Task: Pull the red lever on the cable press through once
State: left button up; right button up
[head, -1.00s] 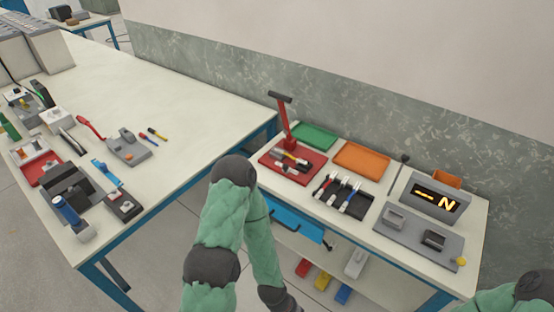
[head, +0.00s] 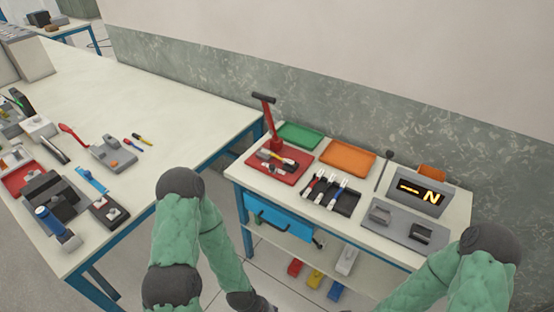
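A red upright lever (head: 271,125) with a dark crossbar handle stands at the back of a red base (head: 290,178), at the back left of the right-hand table. Small coloured pieces lie on that base. A second red handle (head: 72,133) slants up beside a grey block device (head: 113,153) on the left table; I cannot tell from this view which of the two is the cable press. My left arm reaches down at bottom centre, its dark wrist at the lower edge. My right arm is at bottom right. Both grippers are below the picture, away from both levers.
The right-hand table (head: 351,228) also holds a green tray (head: 299,135), an orange tray (head: 347,157), a dark rack (head: 345,201) and a lit display (head: 420,194). A blue drawer (head: 275,218) is below its top. The left table's far part (head: 170,100) is clear.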

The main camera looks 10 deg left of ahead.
aim_at(265, 99)
jog(key=j+z, duration=0.1)
jog(key=z, duration=0.25)
jog(key=i+j+z, duration=0.1)
jog(key=z, duration=0.25)
jog(key=j+z, duration=0.15)
jog(key=z, duration=0.2)
jog(key=j+z, duration=0.3)
jog(key=j, duration=0.7)
jog(key=j+z, duration=0.25)
jog(key=j, duration=0.75)
